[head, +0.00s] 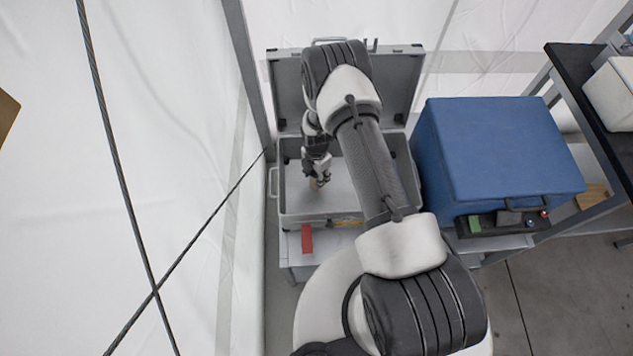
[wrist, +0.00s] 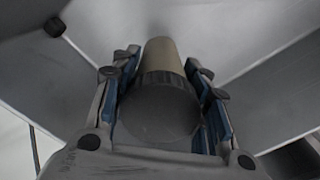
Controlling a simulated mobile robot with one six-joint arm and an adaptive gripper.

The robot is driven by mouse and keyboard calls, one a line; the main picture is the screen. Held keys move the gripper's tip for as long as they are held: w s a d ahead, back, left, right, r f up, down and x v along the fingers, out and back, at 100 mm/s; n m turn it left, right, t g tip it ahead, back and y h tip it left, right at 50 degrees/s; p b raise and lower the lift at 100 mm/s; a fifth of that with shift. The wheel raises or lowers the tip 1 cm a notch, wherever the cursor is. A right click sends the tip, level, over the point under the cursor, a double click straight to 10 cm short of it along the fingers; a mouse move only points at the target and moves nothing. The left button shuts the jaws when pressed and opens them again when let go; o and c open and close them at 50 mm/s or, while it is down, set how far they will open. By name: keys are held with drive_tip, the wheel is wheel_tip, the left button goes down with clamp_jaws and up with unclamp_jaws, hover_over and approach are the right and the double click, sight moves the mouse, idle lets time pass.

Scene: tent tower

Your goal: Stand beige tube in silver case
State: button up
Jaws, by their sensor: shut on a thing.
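The silver case (head: 322,216) stands open at the back, its lid (head: 402,84) raised behind it. My gripper (head: 318,180) is inside the outline of the case, pointing down. In the wrist view my gripper (wrist: 168,108) is shut on the beige tube (wrist: 162,58), with blue pads on both sides of its dark ridged cap (wrist: 158,112). The beige body extends away from the cap toward the grey case interior. In the head view only a small piece of the tube (head: 315,186) shows below the fingers. I cannot tell whether its far end touches the case floor.
A large blue box (head: 500,150) stands right of the case, close to my arm. A red block (head: 307,239) lies by the case's front wall. A dark shelf (head: 590,90) is at the far right. White tent walls close off the left and back.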

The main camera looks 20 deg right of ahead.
drive_tip(key=shift+f+b, duration=0.6)
drive_tip(key=shift+f, duration=1.45)
drive_tip(key=shift+f, duration=0.15)
drive_tip(key=o, duration=1.1)
